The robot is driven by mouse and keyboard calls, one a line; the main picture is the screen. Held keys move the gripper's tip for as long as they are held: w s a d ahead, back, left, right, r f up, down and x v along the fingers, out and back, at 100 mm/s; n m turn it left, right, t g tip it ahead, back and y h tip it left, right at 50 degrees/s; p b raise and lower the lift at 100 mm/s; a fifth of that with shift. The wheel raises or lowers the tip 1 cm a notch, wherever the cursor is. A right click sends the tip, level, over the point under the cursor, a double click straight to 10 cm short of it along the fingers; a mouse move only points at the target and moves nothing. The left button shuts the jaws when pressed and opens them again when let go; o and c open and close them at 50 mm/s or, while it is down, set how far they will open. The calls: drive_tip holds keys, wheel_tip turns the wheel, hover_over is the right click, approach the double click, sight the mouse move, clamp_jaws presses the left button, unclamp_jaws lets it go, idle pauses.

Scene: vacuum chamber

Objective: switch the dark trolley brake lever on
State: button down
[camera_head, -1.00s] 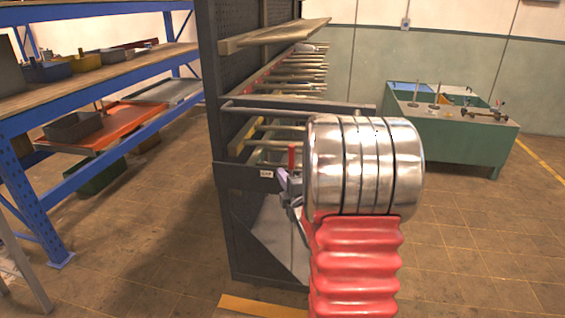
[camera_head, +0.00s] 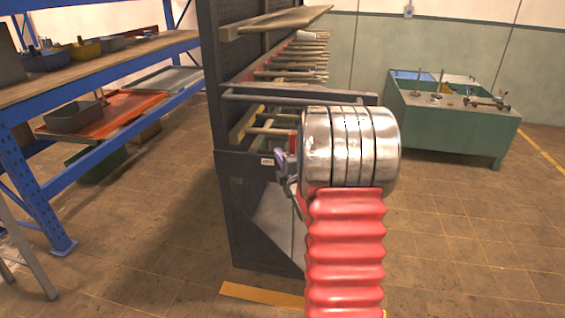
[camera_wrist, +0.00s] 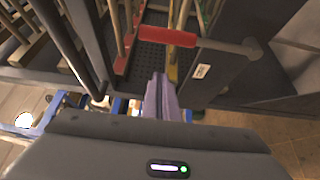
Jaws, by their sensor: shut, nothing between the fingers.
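The dark trolley (camera_head: 222,130) is a tall dark grey rack with a perforated panel, in the middle of the head view. A red grip (camera_wrist: 168,37), which looks like the brake lever, shows at the top middle of the wrist view near the trolley's white label (camera_wrist: 201,71). In the head view the red part (camera_head: 293,140) is mostly hidden behind my arm. My gripper (camera_wrist: 160,80) is shut and empty, its purple-grey fingertips just below the red grip in the wrist picture. I cannot tell whether they touch it. In the head view my gripper (camera_head: 281,160) is beside the trolley front.
Rods lie on the trolley's upper arms (camera_head: 295,68), and a grey rail (camera_head: 300,98) crosses its front. A blue shelf rack (camera_head: 35,180) stands at the left. A green bench (camera_head: 455,132) stands at the back right. The floor on the right is clear.

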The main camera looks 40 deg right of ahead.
drive_tip(key=d, duration=0.1)
drive_tip(key=w+d, duration=0.1)
drive_tip(key=d, duration=0.2)
drive_tip(key=shift+w+d, duration=0.3)
drive_tip(key=shift+d, duration=0.05)
